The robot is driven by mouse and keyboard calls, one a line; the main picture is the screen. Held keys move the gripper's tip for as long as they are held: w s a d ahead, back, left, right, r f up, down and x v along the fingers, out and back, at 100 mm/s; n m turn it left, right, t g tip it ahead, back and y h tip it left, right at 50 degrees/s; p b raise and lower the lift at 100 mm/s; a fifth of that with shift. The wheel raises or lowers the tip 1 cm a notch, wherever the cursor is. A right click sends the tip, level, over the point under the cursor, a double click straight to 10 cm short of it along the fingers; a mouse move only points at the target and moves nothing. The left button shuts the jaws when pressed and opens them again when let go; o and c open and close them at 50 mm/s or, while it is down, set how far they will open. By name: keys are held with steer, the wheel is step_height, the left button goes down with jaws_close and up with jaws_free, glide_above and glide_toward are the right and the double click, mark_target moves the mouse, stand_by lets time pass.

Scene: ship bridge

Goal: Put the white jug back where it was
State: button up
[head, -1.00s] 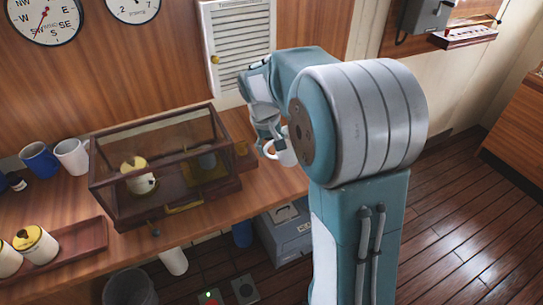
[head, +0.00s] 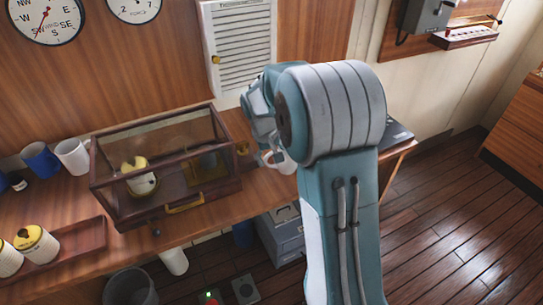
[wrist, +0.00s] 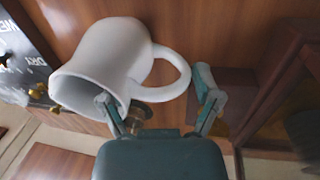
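The white jug (head: 284,161) is at the right part of the wooden desk in the head view, partly hidden by my arm. In the wrist view the white jug (wrist: 112,58) looks large and close, its mouth toward the lower left and its handle to the right. My gripper (wrist: 158,98) has its fingers spread apart. One finger overlaps the jug's rim and the other is just right of the handle. I cannot tell whether either touches it. In the head view my gripper (head: 262,158) is just left of the jug.
A glass-sided wooden case (head: 165,212) stands left of my gripper. A blue mug (head: 41,162) and a white mug (head: 73,156) stand farther left. A wooden tray (head: 82,237) with yellow-topped jars is at front left. A dark flat object (head: 398,134) lies at the desk's right end.

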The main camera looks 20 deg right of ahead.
stand_by(0.4)
step_height(320, 180, up, 12)
steer(key=a, duration=0.2)
steer(key=s+a+r+t, duration=0.35)
steer(key=s+r, duration=0.25)
steer(key=s, duration=0.6)
steer(key=s+a+f+t+y, duration=0.1)
steer(key=s+a, duration=0.1)
steer(key=s, duration=0.5)
steer(key=s+a+f+t+y, duration=0.1)
steer(key=s+a, duration=0.1)
steer(key=s, duration=0.4)
steer(key=shift+s+f, duration=0.3)
steer(key=shift+s, duration=0.1)
